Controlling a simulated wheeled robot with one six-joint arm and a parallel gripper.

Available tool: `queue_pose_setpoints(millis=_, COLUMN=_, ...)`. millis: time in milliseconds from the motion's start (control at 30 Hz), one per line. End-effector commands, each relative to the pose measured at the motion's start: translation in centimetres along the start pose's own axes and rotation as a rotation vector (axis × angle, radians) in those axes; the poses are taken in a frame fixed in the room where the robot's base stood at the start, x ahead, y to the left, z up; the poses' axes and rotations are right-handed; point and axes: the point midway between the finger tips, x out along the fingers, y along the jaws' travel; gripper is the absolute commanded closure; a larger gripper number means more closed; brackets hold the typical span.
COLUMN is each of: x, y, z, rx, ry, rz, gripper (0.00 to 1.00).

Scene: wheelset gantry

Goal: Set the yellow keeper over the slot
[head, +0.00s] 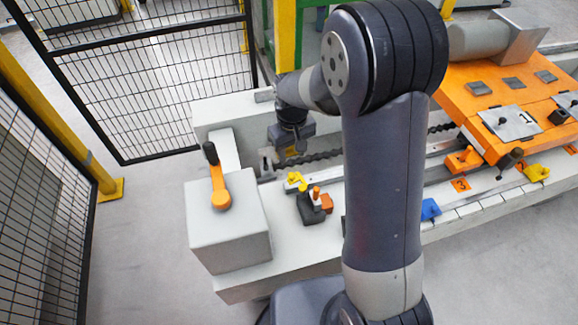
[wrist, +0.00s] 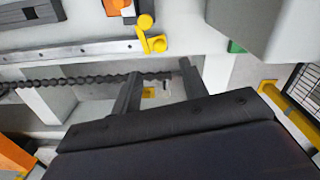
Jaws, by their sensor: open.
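My gripper (head: 291,146) hangs over the trough near the left end of the chain. In the wrist view my gripper (wrist: 159,72) has its two fingers apart, with nothing held between them. A small yellow piece (wrist: 148,93) shows low in the trough between the fingers, partly hidden; I cannot tell if it is the keeper. A yellow part with round knobs (wrist: 149,34) sits at the end of the metal rail, apart from the fingers. It also shows in the head view (head: 295,182). I cannot clearly make out the slot.
A dark chain (wrist: 75,83) runs along the trough. A grey box with an orange lever (head: 220,195) stands at the left. A black and orange clamp (head: 314,205) is on the near ledge. An orange plate assembly (head: 510,100) is at right. Mesh fencing (head: 150,85) stands behind.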

Motion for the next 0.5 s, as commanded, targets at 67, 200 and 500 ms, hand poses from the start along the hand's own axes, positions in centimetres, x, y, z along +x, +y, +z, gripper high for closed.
queue_pose_setpoints(millis=67, x=1.8, y=0.0, z=0.1, rx=0.0, ry=-0.006, rz=-0.001, gripper=0.58)
queue_pose_setpoints(millis=200, x=4.6, y=0.0, z=0.1, rx=0.001, ry=-0.005, rz=-0.001, gripper=0.58)
queue_pose_setpoints(millis=500, x=8.4, y=0.0, z=0.1, rx=0.001, ry=-0.003, rz=0.0, gripper=0.58)
